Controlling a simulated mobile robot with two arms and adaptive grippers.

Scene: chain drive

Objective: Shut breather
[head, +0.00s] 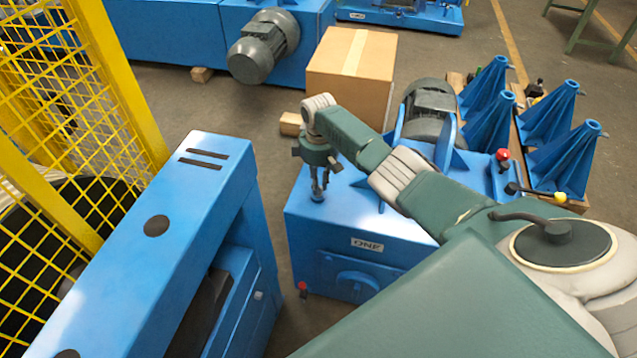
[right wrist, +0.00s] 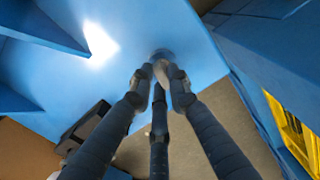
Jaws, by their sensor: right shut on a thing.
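The blue machine housing (head: 345,215) with the "ONE" plate stands in the middle of the head view. The breather (head: 317,197) is a small blue knob on its top, near the left edge. My right gripper (head: 319,186) points straight down over it, its fingers shut around the knob. In the right wrist view the three dark fingers of the gripper (right wrist: 160,72) close on the rounded breather (right wrist: 162,54), which they partly hide. Whether the breather is open or closed I cannot tell. My left gripper is not in view.
A tall blue machine (head: 200,190) stands left of the housing, beside a yellow mesh fence (head: 85,100). A cardboard box (head: 352,65) stands behind. A grey motor (head: 428,112), a red-knobbed lever (head: 503,156) and several blue cone stands (head: 487,85) are to the right.

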